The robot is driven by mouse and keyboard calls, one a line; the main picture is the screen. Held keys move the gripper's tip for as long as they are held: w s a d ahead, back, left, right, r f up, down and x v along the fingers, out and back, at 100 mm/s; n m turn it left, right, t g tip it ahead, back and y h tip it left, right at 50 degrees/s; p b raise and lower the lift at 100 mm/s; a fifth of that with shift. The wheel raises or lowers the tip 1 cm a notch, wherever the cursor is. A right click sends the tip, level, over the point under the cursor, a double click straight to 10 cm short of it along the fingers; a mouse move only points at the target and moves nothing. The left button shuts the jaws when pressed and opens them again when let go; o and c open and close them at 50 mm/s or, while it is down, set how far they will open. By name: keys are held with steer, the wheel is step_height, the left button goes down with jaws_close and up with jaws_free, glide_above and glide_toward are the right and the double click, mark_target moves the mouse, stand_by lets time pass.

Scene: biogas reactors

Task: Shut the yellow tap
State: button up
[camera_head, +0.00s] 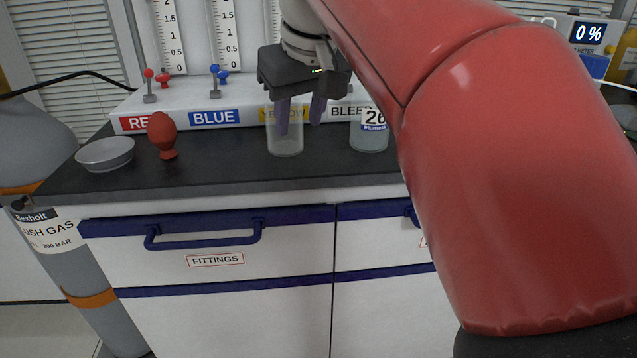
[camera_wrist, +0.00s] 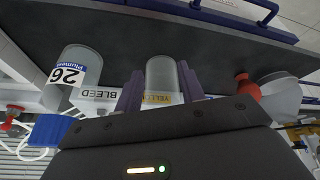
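The yellow tap itself is hidden behind my gripper and wrist. The bench panel's YELLOW label (camera_head: 268,112) is partly covered, and it shows between my fingers in the wrist view (camera_wrist: 158,98). My gripper (camera_head: 300,112) points down in front of this label with its two purple fingers apart; in the wrist view (camera_wrist: 160,90) no tap shows between them. A clear beaker (camera_head: 285,143) stands on the dark bench below the label. It also shows between the fingers in the wrist view (camera_wrist: 162,73), beyond their tips. I cannot tell whether a finger touches it.
Red (camera_head: 149,86) and blue (camera_head: 215,81) taps stand on the white panel at left. A red bulb (camera_head: 162,134) and a grey dish (camera_head: 105,153) sit on the bench. A container labelled 26 (camera_head: 369,137) stands right of the beaker, below BLEED. My arm hides the right bench.

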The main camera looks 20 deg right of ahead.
steer(key=shift+m+h, duration=0.3)
steer(key=shift+m, duration=0.3)
steer(key=s+f, duration=0.1)
steer(key=f, duration=0.1)
steer(key=s+f, duration=0.4)
steer(key=shift+d+f, duration=0.1)
steer(key=shift+f, duration=0.45)
steer(key=shift+s+f, duration=0.1)
steer(key=s+d+f, duration=0.1)
steer(key=s+f, duration=0.4)
steer(key=f, duration=0.2)
steer(key=s+f+m+t, duration=0.1)
steer(key=s+f, duration=0.4)
steer(key=f, duration=0.3)
steer(key=shift+d+f+m, duration=0.3)
steer(key=shift+d, duration=0.1)
steer(key=shift+d, duration=0.1)
